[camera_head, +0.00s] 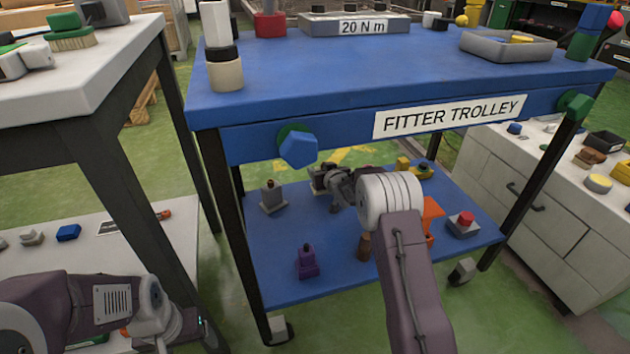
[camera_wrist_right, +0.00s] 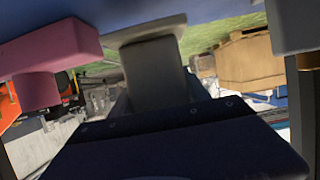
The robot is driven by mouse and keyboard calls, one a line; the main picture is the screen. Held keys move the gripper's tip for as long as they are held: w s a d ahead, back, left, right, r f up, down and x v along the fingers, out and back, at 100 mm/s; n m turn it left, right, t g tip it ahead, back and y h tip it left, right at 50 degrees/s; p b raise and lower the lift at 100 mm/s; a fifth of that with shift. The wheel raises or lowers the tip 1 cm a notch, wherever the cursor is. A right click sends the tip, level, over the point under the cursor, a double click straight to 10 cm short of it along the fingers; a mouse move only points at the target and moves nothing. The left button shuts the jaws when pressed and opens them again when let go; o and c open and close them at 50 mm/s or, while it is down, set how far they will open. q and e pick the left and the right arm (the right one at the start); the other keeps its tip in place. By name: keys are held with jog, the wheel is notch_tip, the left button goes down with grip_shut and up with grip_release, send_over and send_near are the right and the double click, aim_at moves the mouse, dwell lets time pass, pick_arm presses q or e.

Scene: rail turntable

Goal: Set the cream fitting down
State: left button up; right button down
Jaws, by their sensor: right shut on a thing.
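My right gripper (camera_head: 326,180) is at the back of the trolley's lower blue shelf (camera_head: 345,283), under the top. It is shut on a pale grey-beige piece, which I take to be the cream fitting (camera_wrist_right: 152,72). In the right wrist view this piece is straight ahead, with a wide flange and a narrower body. In the head view it is small and mostly hidden by the gripper; I cannot tell whether it touches the shelf. My left gripper (camera_head: 185,332) is low at the left, away from the trolley; its jaws are unclear.
A grey piece (camera_head: 272,197), a purple piece (camera_head: 307,264), a brown piece (camera_head: 365,248), an orange piece (camera_head: 432,215) and a red-topped grey block (camera_head: 464,222) stand on the shelf. The trolley top (camera_head: 370,65) is close overhead. Bare shelf shows between the purple and grey pieces.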

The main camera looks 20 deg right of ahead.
notch_tip(320, 180, down, 3)
jog(key=shift+f+b, duration=0.1)
jog(key=shift+b, duration=0.6)
jog(key=shift+w+a, duration=0.1)
jog(key=shift+r, duration=0.2)
pick_arm(q)
jog(key=f, duration=0.2)
jog(key=shift+w+a+f, duration=0.15)
jog(key=shift+a+f, duration=0.1)
jog(key=shift+f, duration=0.1)
pick_arm(e)
jog(key=shift+f, duration=0.1)
jog(key=c, duration=0.5)
grip_release()
